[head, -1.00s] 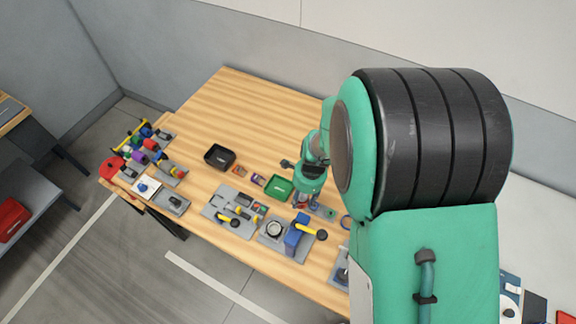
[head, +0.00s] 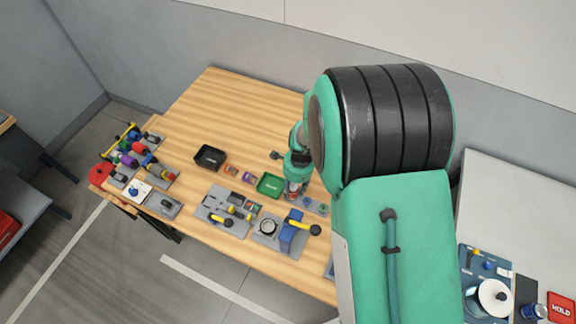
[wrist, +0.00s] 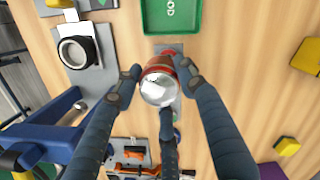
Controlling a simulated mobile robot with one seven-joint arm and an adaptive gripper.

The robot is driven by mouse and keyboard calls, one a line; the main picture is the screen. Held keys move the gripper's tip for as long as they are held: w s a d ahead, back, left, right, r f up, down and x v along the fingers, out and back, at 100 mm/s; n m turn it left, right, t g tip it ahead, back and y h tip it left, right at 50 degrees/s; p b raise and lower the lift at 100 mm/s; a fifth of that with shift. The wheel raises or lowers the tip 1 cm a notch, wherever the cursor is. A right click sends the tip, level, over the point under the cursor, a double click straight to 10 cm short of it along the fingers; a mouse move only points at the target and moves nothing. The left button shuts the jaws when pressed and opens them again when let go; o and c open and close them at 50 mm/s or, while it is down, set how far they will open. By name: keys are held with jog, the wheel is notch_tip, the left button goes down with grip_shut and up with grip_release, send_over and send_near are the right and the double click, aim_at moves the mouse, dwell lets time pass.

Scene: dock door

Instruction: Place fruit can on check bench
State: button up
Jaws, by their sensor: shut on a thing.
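The fruit can (wrist: 159,84), red-sided with a bright silver end, is in my gripper (wrist: 160,90) in the wrist view. Three dark blue fingers close around it. The can is over a small grey plate (wrist: 171,50) with a red spot; I cannot tell whether it touches it. In the head view my gripper (head: 294,188) is low over the wooden table (head: 240,105), just right of a green tray (head: 270,184). Neither bench in view is labelled as the check bench.
The green tray also shows in the wrist view (wrist: 171,18). A black tray (head: 210,157) stands left of it. A blue clamp-like fixture (head: 292,235) and tool plates line the front edge. A white bench (head: 508,195) with a red HOLD sign (head: 560,307) is at right.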

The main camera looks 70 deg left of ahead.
jog(key=w+a, duration=0.1)
jog(key=a, duration=0.3)
jog(key=w+a, duration=0.1)
jog(key=a, duration=0.3)
jog(key=w+a+f+p, duration=0.1)
jog(key=a, duration=0.3)
jog(key=shift+f, duration=0.1)
jog(key=shift+f, duration=1.7)
jog(key=o, duration=1.3)
jog(key=shift+f, duration=0.15)
jog(key=r, duration=0.8)
jog(key=w+r, duration=0.1)
jog(key=r, duration=0.3)
jog(key=shift+w+d+r+b, duration=0.1)
jog(key=shift+r+b, duration=0.05)
jog(key=shift+b, duration=0.15)
